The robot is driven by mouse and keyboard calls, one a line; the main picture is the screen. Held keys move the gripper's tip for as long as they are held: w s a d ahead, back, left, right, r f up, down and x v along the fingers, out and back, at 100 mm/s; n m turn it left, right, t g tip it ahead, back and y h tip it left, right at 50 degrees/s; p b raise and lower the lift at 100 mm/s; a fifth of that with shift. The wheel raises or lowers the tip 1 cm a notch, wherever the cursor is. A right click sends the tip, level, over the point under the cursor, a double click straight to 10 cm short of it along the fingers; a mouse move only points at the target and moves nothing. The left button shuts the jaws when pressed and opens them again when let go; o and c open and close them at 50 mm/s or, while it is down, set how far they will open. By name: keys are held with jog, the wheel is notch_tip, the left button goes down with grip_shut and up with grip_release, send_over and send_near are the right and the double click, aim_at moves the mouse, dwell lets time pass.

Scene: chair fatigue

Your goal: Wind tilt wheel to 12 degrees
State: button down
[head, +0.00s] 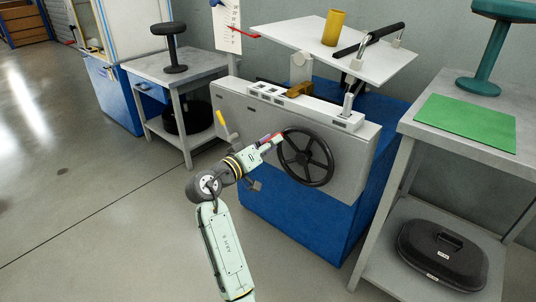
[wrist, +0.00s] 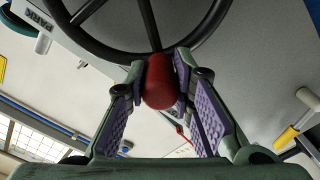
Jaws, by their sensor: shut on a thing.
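The black tilt wheel (head: 304,158) is on the front of the grey machine housing. My gripper (head: 273,139) is at the wheel's upper left rim. In the wrist view the wheel's rim and spokes (wrist: 120,52) fill the top, and my gripper (wrist: 160,95) is shut on the red handle knob (wrist: 160,85), one finger on each side. The white plate (head: 290,38) on top of the machine is tilted, its right side lower in the head view. A white scale board (head: 228,22) with a red pointer (head: 243,34) stands at the left; its marks are too small to read.
A yellow cylinder (head: 334,27) and a black bar (head: 368,40) are on the plate. A yellow-handled lever (head: 221,119) sticks out left of the wheel. A table with a green mat (head: 467,122) stands close on the right. The floor at the left is clear.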

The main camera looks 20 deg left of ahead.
jog(key=shift+s+d+r+m+b, duration=0.25)
jog(key=shift+d+r+m+b, duration=0.45)
jog(key=shift+m, duration=0.6)
jog(key=shift+s+d+r+m+b, duration=0.2)
jog(key=shift+d+r+m+b, duration=0.5)
jog(key=shift+m, duration=0.6)
jog(key=c, duration=1.4)
grip_release()
jog(key=shift+o, duration=0.2)
jog(key=v, duration=1.2)
